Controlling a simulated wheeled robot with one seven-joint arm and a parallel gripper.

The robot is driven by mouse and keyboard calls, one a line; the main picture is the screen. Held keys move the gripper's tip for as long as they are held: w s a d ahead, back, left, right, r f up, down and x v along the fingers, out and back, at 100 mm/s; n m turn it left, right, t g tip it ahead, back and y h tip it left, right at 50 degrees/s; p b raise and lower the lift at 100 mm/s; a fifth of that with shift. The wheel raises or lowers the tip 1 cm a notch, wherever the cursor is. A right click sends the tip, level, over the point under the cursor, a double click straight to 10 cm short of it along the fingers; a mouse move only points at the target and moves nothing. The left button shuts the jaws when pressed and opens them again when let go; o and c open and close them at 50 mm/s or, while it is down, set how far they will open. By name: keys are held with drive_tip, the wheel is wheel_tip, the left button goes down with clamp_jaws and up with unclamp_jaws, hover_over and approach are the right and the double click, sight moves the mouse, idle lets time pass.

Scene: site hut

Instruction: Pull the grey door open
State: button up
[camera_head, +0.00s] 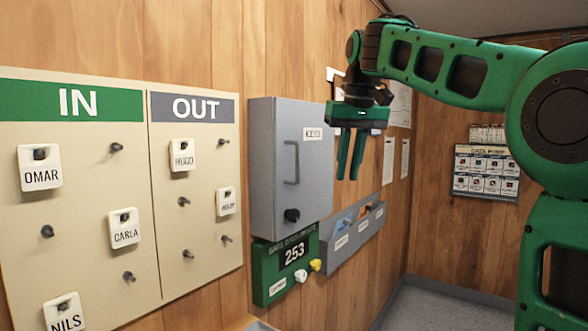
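The grey door (304,190) is the front of a grey wall cabinet (262,170) with a "KEYS" label. It looks closed. A vertical bar handle (292,162) is on the door left of its middle, and a black knob (292,215) sits below the handle.
An IN/OUT board (150,200) with several name tags on pegs is on the wall at left. Below the cabinet is a green sign (268,262) reading 253, with a white and a yellow knob. A grey wall tray (352,238) is right of it. Floor shows at lower right.

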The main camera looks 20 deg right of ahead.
drive_tip(key=n+t, duration=0.1)
drive_tip(key=n, duration=0.1)
approach(297, 178)
drive_tip(key=w+f, duration=0.1)
drive_tip(key=f, duration=0.1)
drive_tip(key=w+f, duration=0.3)
drive_tip(key=f, duration=0.1)
drive_tip(key=shift+w+d, duration=0.2)
drive_tip(key=shift+d, duration=0.05)
drive_tip(key=shift+c, duration=0.2)
clamp_jaws()
idle(1.1)
